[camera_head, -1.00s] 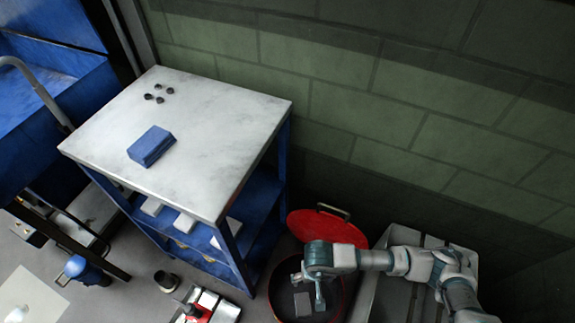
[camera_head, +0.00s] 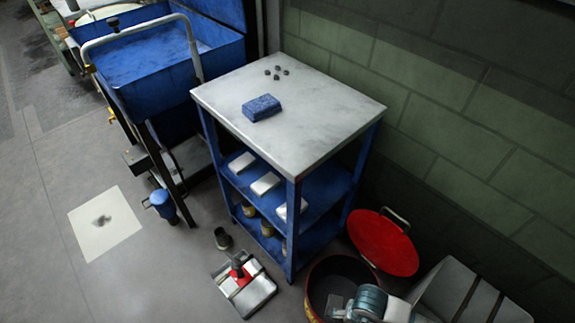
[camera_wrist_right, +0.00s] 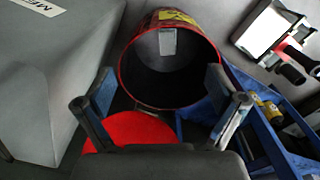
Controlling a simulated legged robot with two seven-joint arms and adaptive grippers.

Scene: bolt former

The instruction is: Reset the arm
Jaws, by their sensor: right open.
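My right arm shows at the bottom edge of the head view, with my right gripper (camera_head: 337,306) over the near rim of a round red bin (camera_head: 312,281). In the right wrist view my right gripper (camera_wrist_right: 160,88) has its two fingers wide apart with nothing between them. The open bin (camera_wrist_right: 124,68) lies ahead of the fingers, with a small grey block (camera_wrist_right: 167,41) inside it. In the head view I cannot make out that block. My left gripper is not in view.
A blue shelf cart with a pale top (camera_head: 310,115) carries a blue block (camera_head: 262,108) and several small dark parts. The bin's red lid (camera_head: 383,243) leans by the wall. A grey box (camera_head: 465,295) stands at right.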

